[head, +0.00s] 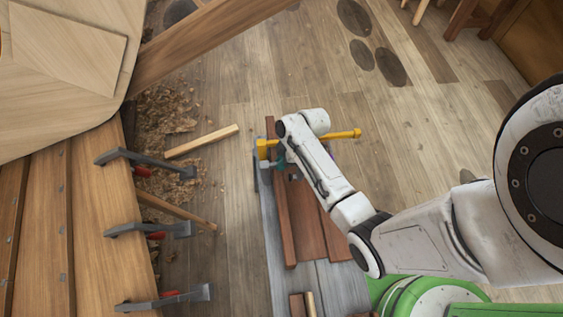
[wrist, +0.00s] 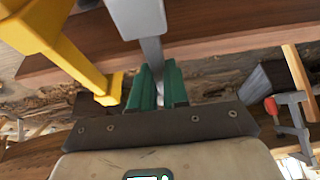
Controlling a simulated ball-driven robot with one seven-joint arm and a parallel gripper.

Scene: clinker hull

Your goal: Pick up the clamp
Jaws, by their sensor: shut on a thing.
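My gripper (wrist: 157,88) has its green fingers shut on a grey metal bar, the part of the clamp (wrist: 152,48) that shows in the wrist view. The bar runs up from between the fingers past a brown plank. A yellow bar (head: 344,135) shows on both sides of my arm there. Its yellow end (wrist: 65,50) is left of the fingers in the wrist view. I cannot tell whether it joins the grey bar.
Reddish planks (head: 305,222) lie on the grey bench (head: 268,235). Several grey clamps with red handles (head: 150,231) grip the hull edge at left. A loose wood strip (head: 203,141) and shavings (head: 165,120) lie on the floor. The floor at upper right is mostly clear.

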